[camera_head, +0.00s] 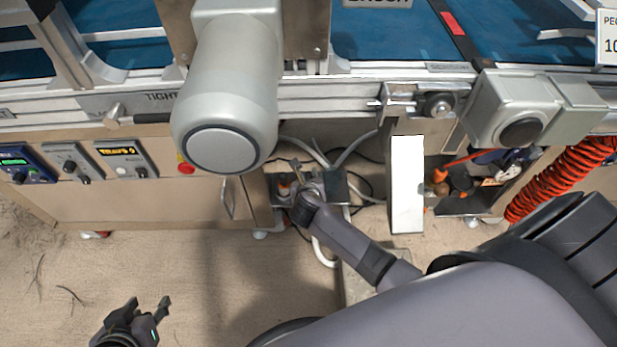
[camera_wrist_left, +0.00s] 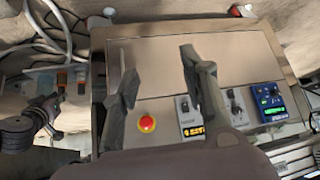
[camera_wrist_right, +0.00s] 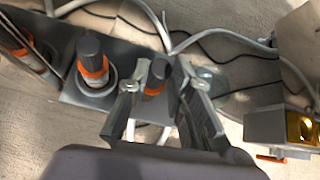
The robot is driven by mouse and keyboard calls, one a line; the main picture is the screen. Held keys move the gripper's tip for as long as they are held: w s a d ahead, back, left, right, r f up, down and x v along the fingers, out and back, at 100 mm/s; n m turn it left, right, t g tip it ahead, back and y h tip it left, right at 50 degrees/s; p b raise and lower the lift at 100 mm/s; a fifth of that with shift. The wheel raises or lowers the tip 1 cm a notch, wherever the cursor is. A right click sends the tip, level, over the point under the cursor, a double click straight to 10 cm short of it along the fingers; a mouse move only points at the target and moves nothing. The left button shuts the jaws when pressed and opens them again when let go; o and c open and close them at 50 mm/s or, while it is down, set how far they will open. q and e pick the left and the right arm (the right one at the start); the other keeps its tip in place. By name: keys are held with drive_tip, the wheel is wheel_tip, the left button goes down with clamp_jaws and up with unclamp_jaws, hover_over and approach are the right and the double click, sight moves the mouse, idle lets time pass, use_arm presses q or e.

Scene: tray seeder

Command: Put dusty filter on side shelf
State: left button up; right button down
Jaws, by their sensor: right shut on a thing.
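My right gripper (camera_head: 303,185) is low under the machine, at a grey bracket with hoses around it. In the right wrist view, its fingers (camera_wrist_right: 168,78) are closed around a small dark-capped filter (camera_wrist_right: 155,78) with an orange band. The filter's lower part is hidden, and I cannot tell whether it is free of the bracket. A similar dark-capped unit (camera_wrist_right: 92,60) stands in the bracket to the left. Dust on either is not clear. My left gripper (camera_head: 150,312) is open and empty above the floor, facing the control cabinet (camera_wrist_left: 150,85). Which surface is the side shelf is unclear.
An open bay (camera_head: 465,190) with orange and dark items lies to the right, beside a white upright panel (camera_head: 407,185). A red coiled hose (camera_head: 560,180) hangs further right. Cables and a white hose lie around the bracket.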

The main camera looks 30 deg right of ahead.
drive_tip(key=c, duration=1.4)
unclamp_jaws()
drive_tip(key=shift+c, duration=0.2)
